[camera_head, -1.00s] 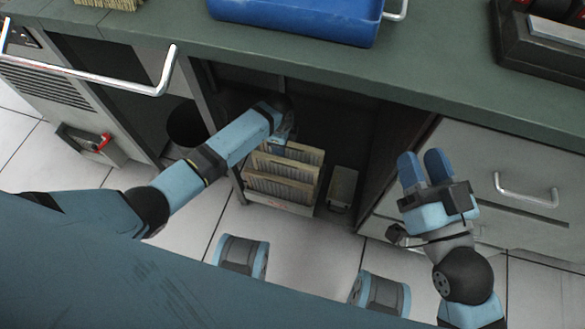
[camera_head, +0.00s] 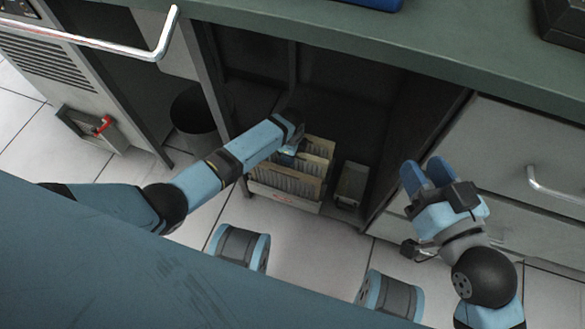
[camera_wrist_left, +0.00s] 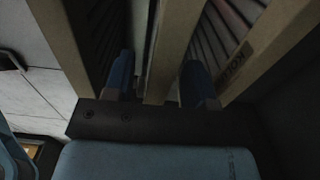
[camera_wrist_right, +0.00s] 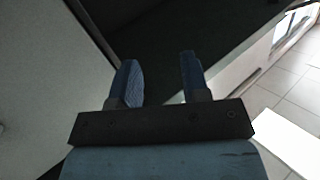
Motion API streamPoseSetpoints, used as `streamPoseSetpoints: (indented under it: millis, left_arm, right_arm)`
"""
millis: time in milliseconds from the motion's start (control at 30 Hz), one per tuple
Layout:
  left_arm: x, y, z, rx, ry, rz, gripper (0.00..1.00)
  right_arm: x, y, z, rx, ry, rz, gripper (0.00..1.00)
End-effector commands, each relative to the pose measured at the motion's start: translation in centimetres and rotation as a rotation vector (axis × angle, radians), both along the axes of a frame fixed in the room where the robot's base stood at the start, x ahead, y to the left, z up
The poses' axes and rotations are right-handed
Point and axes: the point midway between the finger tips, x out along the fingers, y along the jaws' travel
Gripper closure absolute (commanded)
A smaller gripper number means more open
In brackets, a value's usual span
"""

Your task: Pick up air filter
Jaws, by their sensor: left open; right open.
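Several air filters with beige frames and grey pleats stand in a row in a low box (camera_head: 284,202) inside the open cabinet. The front filter (camera_head: 285,184) shows most clearly. My left gripper reaches in over the filters from the left; its fingers are hard to see in the head view. In the left wrist view, my left gripper (camera_wrist_left: 157,76) is open, with one finger on each side of a beige filter frame (camera_wrist_left: 170,50). Another filter (camera_wrist_left: 237,62) with printed lettering stands to the right. My right gripper (camera_head: 427,174) is open and empty in front of the cabinet's right side.
A small pale box (camera_head: 351,184) stands right of the filters. A dark round bin (camera_head: 192,112) is to the left. The green counter (camera_head: 430,48) overhangs the cabinet. White drawers with a handle (camera_head: 552,190) are at the right, near my right gripper.

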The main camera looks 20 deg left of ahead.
Motion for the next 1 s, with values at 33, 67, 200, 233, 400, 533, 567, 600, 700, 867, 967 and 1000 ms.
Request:
streamPoseSetpoints:
  millis: [33,67,200,233,400,533,567,600,700,867,967,1000]
  left_arm:
    - [0.0,0.0,-1.4,0.000,0.001,0.000,0.49]
    - [0.0,0.0,-1.7,0.000,0.001,0.000,0.49]
    - [0.0,0.0,-2.0,0.000,0.000,0.000,0.49]
    - [0.0,0.0,-1.9,0.000,0.000,0.000,0.49]
    - [0.0,0.0,-1.9,0.000,0.000,0.000,0.63]
    - [0.0,0.0,-1.9,0.000,0.000,0.000,0.93]
    - [0.0,0.0,-1.9,0.000,0.000,0.000,0.99]
    - [0.0,0.0,-1.9,0.000,0.000,0.000,1.00]
    - [0.0,0.0,-1.9,0.000,0.000,0.000,1.00]
    - [0.0,0.0,-1.8,0.000,0.000,0.000,1.00]
    - [0.0,0.0,-1.3,0.000,-0.001,0.000,1.00]
    - [0.1,0.0,-1.0,0.000,-0.001,0.000,1.00]
  right_arm:
    - [0.3,-0.2,-0.5,-0.017,-0.034,0.000,0.57]
    - [0.5,-0.3,-0.3,-0.026,-0.051,0.000,0.57]
    - [0.7,-0.4,0.1,-0.044,-0.083,-0.003,0.57]
    - [0.7,-0.4,0.2,-0.044,-0.083,-0.003,0.57]
    - [0.7,-0.4,0.2,-0.043,-0.081,-0.003,0.57]
    - [0.7,-0.4,0.2,-0.042,-0.081,-0.003,0.57]
    - [0.7,-0.4,0.2,-0.042,-0.081,-0.003,0.57]
    - [0.7,-0.4,0.2,-0.042,-0.081,-0.003,0.57]
    - [0.7,-0.4,0.2,-0.042,-0.080,-0.003,0.57]
    - [0.7,-0.4,0.3,-0.041,-0.080,-0.003,0.57]
    - [0.6,-0.4,0.5,-0.038,-0.075,-0.001,0.57]
    - [0.6,-0.4,0.7,-0.035,-0.071,-0.001,0.57]
